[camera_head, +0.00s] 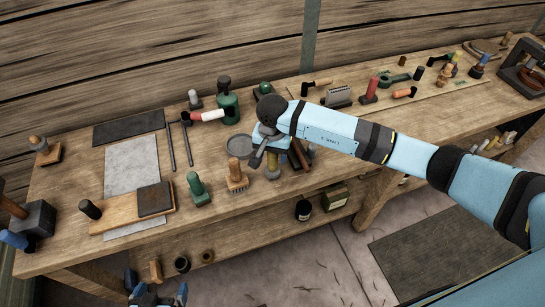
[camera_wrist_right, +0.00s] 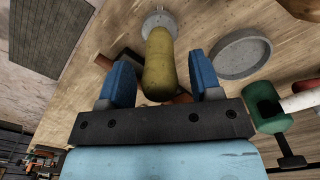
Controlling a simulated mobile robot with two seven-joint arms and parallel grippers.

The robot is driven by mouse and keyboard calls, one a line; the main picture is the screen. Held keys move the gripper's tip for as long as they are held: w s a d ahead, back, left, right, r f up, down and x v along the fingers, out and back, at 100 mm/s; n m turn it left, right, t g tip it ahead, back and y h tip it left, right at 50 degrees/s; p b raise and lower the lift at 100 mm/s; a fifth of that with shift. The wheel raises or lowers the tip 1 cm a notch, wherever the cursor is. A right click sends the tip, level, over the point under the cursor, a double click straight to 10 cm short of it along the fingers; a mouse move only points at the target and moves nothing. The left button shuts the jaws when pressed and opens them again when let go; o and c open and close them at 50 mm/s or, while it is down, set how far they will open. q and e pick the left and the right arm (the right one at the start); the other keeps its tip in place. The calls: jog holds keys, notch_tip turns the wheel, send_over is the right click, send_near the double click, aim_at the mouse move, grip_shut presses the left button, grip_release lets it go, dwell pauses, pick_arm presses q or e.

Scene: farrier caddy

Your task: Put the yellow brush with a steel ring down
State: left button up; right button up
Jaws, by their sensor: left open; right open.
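The yellow brush (camera_wrist_right: 158,62) has a round grey steel part at its far end. In the head view the brush (camera_head: 273,162) stands on the workbench (camera_head: 225,228) near the front edge, partly hidden by my right gripper (camera_head: 266,148). In the right wrist view my right gripper (camera_wrist_right: 161,80) is open, with one blue finger on each side of the yellow handle and visible gaps between. My left gripper (camera_head: 157,290) is open and empty at the bottom edge of the head view, below the bench front.
A wooden brush (camera_head: 236,180) and a green-handled tool (camera_head: 198,189) stand left of the yellow brush. Bare wood shows along the front left.

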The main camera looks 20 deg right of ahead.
notch_tip(320, 180, up, 10)
jog(key=shift+r+b, duration=0.1)
jog(key=shift+b, duration=0.9)
jog(key=s+a+f+m+g+y, duration=0.3)
jog(key=s+a+f+m+y, duration=0.1)
jog(key=s+a+y, duration=0.6)
jog(key=s+a+r+m+t+y, duration=0.25)
jog(key=a+r+m+y, duration=0.25)
jog(key=a+m+y, duration=0.5)
jog(key=d+f+m+t+h, duration=0.4)
jog(key=d+m+t, duration=0.4)
jog(key=m, duration=0.8)
jog(key=d+f+m+t+h, duration=0.3)
jog(key=d+m+t+h, duration=0.45)
jog(key=m, duration=0.85)
jog(key=s+d+f+m+g+h, duration=0.2)
jog(key=s+d+f+m, duration=0.1)
jog(key=s+f+m, duration=0.3)
jog(key=s+d+f+m+g+h, duration=0.2)
jog(key=s+f+m, duration=0.4)
jog(key=f+m, duration=0.4)
jog(key=shift+d+f+m+h, duration=0.3)
jog(key=shift+d+h, duration=0.25)
jog(key=shift+d, duration=0.65)
jog(key=shift+s+r, duration=0.1)
